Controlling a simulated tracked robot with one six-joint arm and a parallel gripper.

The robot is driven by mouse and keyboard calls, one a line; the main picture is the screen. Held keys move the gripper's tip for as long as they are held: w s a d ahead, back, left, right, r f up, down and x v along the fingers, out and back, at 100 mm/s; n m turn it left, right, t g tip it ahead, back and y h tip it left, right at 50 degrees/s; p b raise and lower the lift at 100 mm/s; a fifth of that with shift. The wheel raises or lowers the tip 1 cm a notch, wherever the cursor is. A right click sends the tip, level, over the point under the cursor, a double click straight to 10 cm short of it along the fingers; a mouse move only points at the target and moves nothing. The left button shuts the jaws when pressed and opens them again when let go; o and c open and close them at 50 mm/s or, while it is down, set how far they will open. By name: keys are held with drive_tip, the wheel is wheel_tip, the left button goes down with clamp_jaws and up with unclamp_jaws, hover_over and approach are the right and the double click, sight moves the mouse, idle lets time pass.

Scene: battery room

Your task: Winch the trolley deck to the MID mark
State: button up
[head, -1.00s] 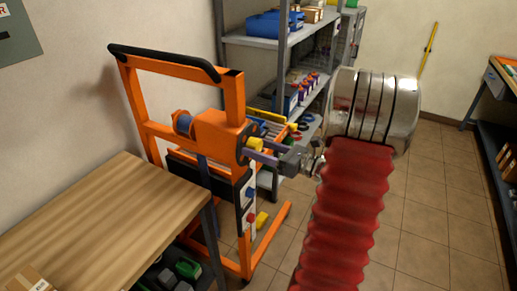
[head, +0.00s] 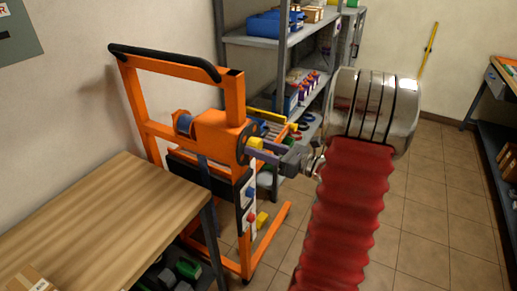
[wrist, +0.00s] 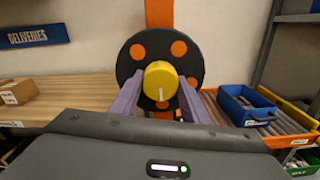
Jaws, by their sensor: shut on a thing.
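The orange trolley (head: 233,100) stands beside the wooden bench, with a winch housing and a blue strap (head: 203,172) hanging from it. In the wrist view a black disc (wrist: 125,70) with orange spots faces me, and a yellow knob (wrist: 160,82) with a white line sticks out of its middle. My gripper (wrist: 161,92) has its purple fingers on both sides of the knob, shut on it. The gripper also shows in the head view (head: 262,151). A pale strip on the trolley's post carries a blue piece (head: 250,192) and a red piece (head: 251,216). I cannot read a MID mark.
The wooden bench (head: 110,210) is close on the left, with dark and green items below it. A grey shelf rack (head: 262,41) with blue bins stands behind the trolley. Another bench (head: 497,88) is at the far right. Tiled floor is clear at the right.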

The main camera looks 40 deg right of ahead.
drive_tip(key=shift+n, duration=3.3)
drive_tip(key=o, duration=1.1)
drive_tip(key=shift+c, duration=0.2)
drive_tip(key=shift+d, duration=0.1)
drive_tip(key=v, duration=1.4)
drive_tip(key=shift+w, duration=0.1)
